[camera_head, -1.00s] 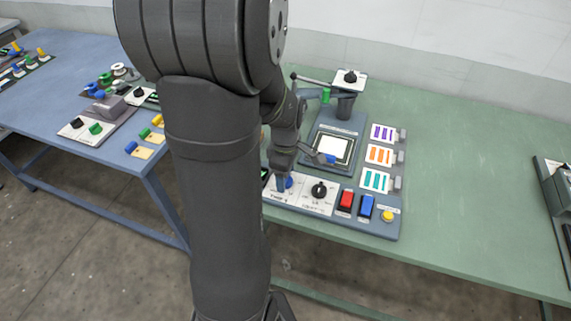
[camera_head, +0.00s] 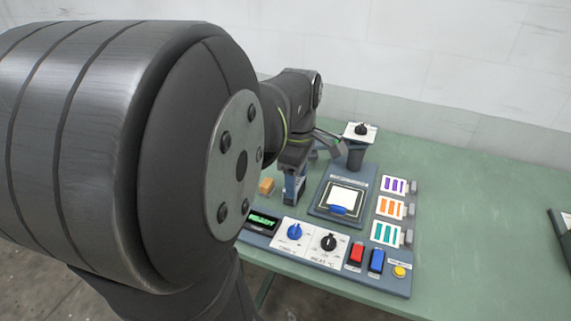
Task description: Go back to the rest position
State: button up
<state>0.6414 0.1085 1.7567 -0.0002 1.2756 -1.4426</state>
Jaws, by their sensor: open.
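My gripper (camera_head: 292,194) hangs at the end of my arm, at the left edge of the press station, left of the press plate (camera_head: 324,211). It is open, its fingers point down, and I see nothing between them. A white square (camera_head: 341,196) lies on the plate, with a blue piece (camera_head: 338,210) at its front edge. The blue knob (camera_head: 294,231) and the black knob (camera_head: 328,242) are clear of my gripper. My arm hides part of the press behind the plate.
A green display (camera_head: 263,219), red switch (camera_head: 356,252), blue switch (camera_head: 376,260) and yellow button (camera_head: 399,271) line the front. Colored strip panels (camera_head: 389,208) stand on the right. An orange block (camera_head: 266,186) lies left of my gripper.

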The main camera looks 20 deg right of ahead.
aim_at(295, 228)
jog(key=shift+r, duration=0.1)
dwell(0.4)
notch_tip(295, 228, down, 18)
jog(key=shift+r, duration=0.25)
dwell(0.4)
notch_tip(295, 228, up, 17)
notch_tip(295, 228, down, 17)
jog(key=m, duration=0.6)
jog(key=shift+m, duration=0.4)
jog(key=m, duration=0.3)
jog(key=shift+m, duration=2)
